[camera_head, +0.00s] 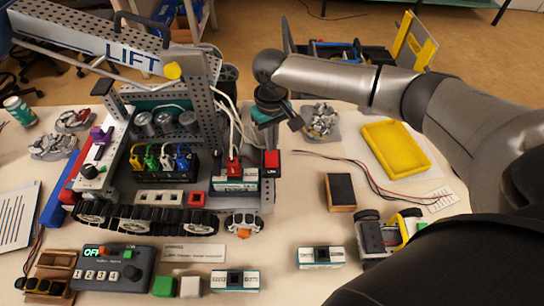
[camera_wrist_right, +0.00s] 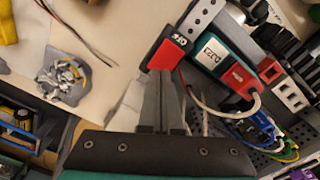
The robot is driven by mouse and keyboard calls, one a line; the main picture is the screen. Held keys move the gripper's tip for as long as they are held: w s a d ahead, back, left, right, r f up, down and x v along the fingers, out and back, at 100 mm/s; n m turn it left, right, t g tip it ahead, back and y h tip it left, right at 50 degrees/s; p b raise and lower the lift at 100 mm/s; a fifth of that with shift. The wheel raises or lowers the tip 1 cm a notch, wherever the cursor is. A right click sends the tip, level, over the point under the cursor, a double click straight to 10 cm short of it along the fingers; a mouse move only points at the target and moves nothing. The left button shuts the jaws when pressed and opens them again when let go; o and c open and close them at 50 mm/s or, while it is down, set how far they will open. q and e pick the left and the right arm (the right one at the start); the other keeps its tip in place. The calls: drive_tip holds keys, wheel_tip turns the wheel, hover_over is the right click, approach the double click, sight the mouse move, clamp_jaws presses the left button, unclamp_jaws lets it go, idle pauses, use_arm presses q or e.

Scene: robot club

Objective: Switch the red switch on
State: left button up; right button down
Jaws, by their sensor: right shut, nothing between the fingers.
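The red switch (camera_head: 272,158) is a small red block on a black base at the right end of the grey lifting robot's (camera_head: 140,65) chassis. The red switch also shows in the wrist view (camera_wrist_right: 167,54), with white lettering at its upper end, too small to read surely. My right gripper (camera_head: 274,136) is shut and empty, just above and behind the switch. In the wrist view the fingertips (camera_wrist_right: 161,76) are at the near end of the red block; I cannot tell whether they touch it. My left gripper is not in view.
Beside the switch are a teal-and-white battery (camera_head: 236,187) with a red plug and loose white cables. A yellow tray (camera_head: 396,149), a black-topped block (camera_head: 340,191) and a grey control box (camera_head: 112,269) lie around the robot. The table right of the switch is partly clear.

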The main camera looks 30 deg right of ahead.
drive_tip(key=shift+f, duration=0.95)
idle(0.8)
wheel_tip(320, 180, up, 7)
drive_tip(key=p, duration=0.8)
drive_tip(key=shift+r+p, duration=0.1)
drive_tip(key=shift+p, duration=0.2)
idle(0.4)
